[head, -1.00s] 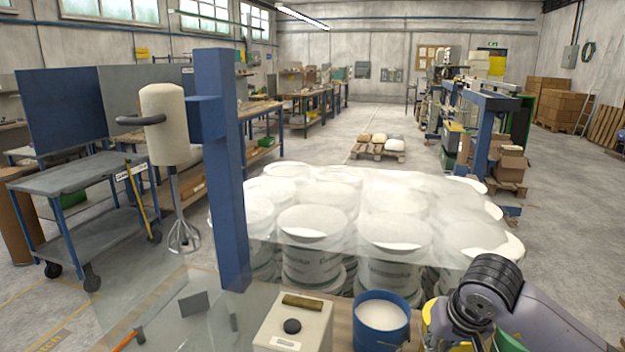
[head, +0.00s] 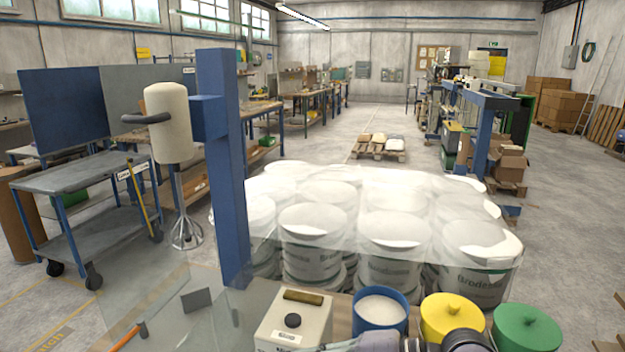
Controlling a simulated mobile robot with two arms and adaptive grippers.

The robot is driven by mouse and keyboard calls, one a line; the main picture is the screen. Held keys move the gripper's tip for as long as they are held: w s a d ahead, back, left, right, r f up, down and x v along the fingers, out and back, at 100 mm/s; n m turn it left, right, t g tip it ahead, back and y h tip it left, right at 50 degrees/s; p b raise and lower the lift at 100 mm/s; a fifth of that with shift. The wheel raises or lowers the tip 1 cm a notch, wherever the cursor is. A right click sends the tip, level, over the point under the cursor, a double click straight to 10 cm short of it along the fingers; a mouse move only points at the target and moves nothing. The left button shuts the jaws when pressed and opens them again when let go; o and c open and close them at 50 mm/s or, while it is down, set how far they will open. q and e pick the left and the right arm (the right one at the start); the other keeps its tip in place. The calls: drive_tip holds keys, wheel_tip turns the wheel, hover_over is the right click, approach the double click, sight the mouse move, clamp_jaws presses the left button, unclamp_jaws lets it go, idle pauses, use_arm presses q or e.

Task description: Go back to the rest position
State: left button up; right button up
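Neither gripper shows in the head view. A part of my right arm shows at the bottom edge, low in front of the yellow-lidded pot (head: 453,318). My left arm is not in view. Several white buckets (head: 312,222) stand close together under clear wrap in the middle. Whether either gripper holds anything is hidden.
A bench along the bottom holds a white box (head: 292,325), a blue pot with white contents (head: 380,309) and a green-lidded pot (head: 527,328). A blue post with a mixer (head: 168,122) stands left. A grey cart (head: 85,215) is farther left. Floor at right is open.

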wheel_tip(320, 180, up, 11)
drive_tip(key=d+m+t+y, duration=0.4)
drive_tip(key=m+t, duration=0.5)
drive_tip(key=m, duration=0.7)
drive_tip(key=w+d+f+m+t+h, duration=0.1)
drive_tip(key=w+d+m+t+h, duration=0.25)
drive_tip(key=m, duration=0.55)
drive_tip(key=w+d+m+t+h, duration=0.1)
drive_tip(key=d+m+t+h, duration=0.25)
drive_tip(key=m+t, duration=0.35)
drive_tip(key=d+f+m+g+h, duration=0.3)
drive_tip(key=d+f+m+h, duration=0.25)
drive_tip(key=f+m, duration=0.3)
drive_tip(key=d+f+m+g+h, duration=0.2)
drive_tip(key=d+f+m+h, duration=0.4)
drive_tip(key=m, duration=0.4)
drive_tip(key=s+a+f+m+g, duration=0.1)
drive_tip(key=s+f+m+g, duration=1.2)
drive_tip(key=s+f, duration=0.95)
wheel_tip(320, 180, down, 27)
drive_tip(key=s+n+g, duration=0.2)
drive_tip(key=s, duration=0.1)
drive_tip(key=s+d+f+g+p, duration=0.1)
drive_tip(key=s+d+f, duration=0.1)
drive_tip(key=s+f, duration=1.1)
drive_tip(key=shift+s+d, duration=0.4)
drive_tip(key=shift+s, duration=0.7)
